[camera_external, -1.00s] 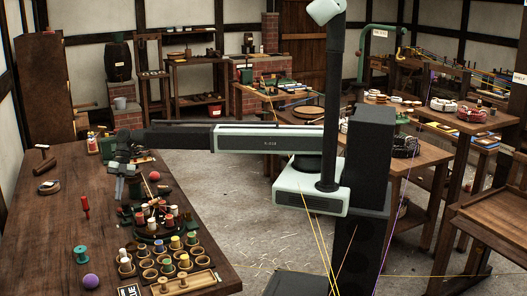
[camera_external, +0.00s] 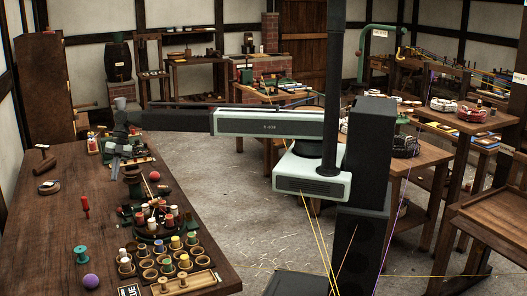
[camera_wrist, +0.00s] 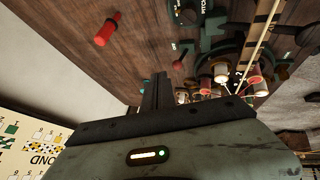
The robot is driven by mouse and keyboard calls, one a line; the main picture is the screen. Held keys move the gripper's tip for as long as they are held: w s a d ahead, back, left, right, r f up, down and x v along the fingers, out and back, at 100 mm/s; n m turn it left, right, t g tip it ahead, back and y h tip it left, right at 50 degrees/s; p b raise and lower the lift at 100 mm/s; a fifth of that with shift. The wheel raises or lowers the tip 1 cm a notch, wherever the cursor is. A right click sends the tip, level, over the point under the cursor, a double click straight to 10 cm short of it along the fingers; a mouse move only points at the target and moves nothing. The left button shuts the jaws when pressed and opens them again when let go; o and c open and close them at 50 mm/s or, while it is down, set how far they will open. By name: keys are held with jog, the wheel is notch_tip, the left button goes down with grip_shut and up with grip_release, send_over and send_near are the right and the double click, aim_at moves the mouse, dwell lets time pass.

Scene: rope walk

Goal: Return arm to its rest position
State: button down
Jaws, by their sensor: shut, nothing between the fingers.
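My arm reaches left across the aisle, and my gripper (camera_external: 115,168) hangs over the dark wooden bench (camera_external: 50,235). In the wrist view my gripper's fingers (camera_wrist: 158,80) are together with nothing between them. The gripper is apart from the bench-top items, above and behind the cluster of spools. A red-handled tool (camera_external: 86,207) lies to its lower left and also shows in the wrist view (camera_wrist: 107,29).
Pots with coloured spools (camera_external: 172,262) crowd the bench's front right. The bench's left part is mostly bare. Yellow strands (camera_external: 318,240) run near my base.

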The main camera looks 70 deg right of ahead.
jog(key=s+d+f+m+h, duration=0.2)
jog(key=s+d+m+h, duration=0.1)
jog(key=s+d+m, duration=0.8)
jog(key=s+d+f+m+t+h, duration=0.1)
jog(key=s+d+f+m+h, duration=0.1)
jog(key=s+d+m, duration=1)
jog(key=d+m+h, duration=0.1)
jog(key=d+m, duration=0.3)
jog(key=d, duration=0.2)
jog(key=shift+d+h, duration=0.35)
jog(key=shift+h, duration=0.05)
